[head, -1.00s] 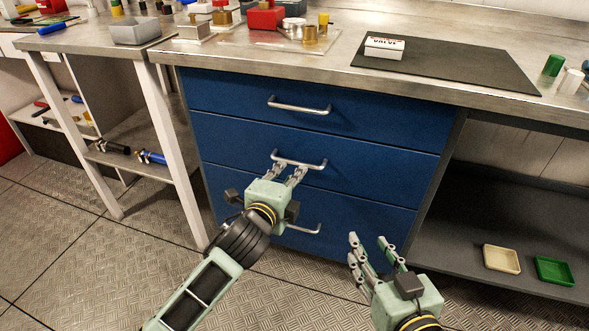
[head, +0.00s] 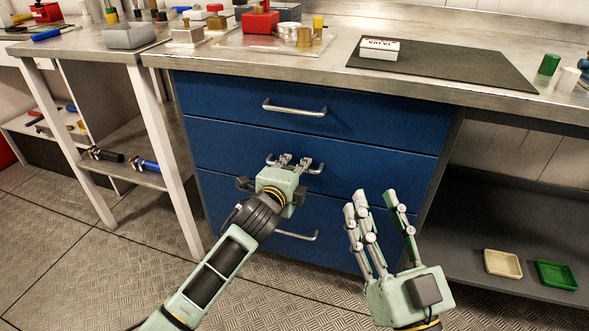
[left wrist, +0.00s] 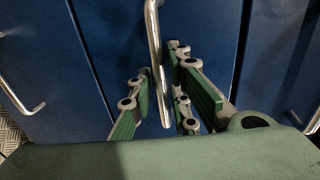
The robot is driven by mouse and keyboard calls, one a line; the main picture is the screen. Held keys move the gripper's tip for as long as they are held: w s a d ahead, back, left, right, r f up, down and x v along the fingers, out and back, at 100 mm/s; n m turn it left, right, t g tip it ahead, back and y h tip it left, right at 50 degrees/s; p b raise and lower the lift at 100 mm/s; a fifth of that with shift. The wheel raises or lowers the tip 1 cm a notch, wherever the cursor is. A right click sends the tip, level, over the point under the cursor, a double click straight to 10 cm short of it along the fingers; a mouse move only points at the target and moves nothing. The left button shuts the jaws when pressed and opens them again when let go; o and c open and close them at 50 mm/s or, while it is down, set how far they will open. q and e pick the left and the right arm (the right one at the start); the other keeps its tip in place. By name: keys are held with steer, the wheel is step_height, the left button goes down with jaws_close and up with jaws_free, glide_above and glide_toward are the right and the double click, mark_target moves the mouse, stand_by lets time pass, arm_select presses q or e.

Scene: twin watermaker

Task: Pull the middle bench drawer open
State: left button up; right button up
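The blue bench has a stack of drawers, and the middle drawer (head: 370,175) looks flush with the fronts above and below it. Its metal bar handle (head: 315,169) also shows in the left wrist view (left wrist: 154,45). My left gripper (head: 288,160) is at this handle and hides part of it. In the left wrist view its fingers (left wrist: 160,85) stand on either side of the bar, apart, with gaps showing beside the bar. My right gripper (head: 375,200) is open and empty, in front of the drawers to the right of the left one.
The top drawer handle (head: 295,108) is above my left gripper and the bottom drawer handle (head: 297,235) below it. A white table leg (head: 172,165) stands left of the drawers. Trays (head: 502,263) lie on the low shelf at right. The floor in front is clear.

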arm_select(q)
jaws_close()
stand_by(0.6)
